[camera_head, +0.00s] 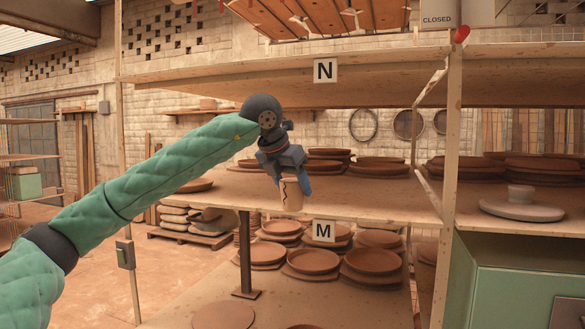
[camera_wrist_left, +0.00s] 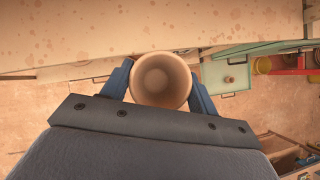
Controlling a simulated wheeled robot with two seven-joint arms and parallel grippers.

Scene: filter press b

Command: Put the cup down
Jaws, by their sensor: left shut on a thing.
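My left gripper (camera_head: 286,184) is shut on a pale, light brown cup (camera_head: 291,194) with a dark mark on its side. In the head view the cup is upright at the front edge of the shelf marked M (camera_head: 368,197). In the left wrist view I look down into the open cup (camera_wrist_left: 160,82), with a blue finger on each side. The wrist view shows the shelf edge (camera_wrist_left: 140,66) beyond the cup, and the floor is visible around the gripper. Whether the cup touches the shelf is hard to tell. My right gripper is not in view.
Brown plates (camera_head: 378,166) are stacked toward the back of the shelf. A wooden upright (camera_head: 449,180) stands to the right. Another shelf marked N (camera_head: 380,62) is above. Several plates (camera_head: 313,261) lie on the lower level. The shelf board right of the cup is clear.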

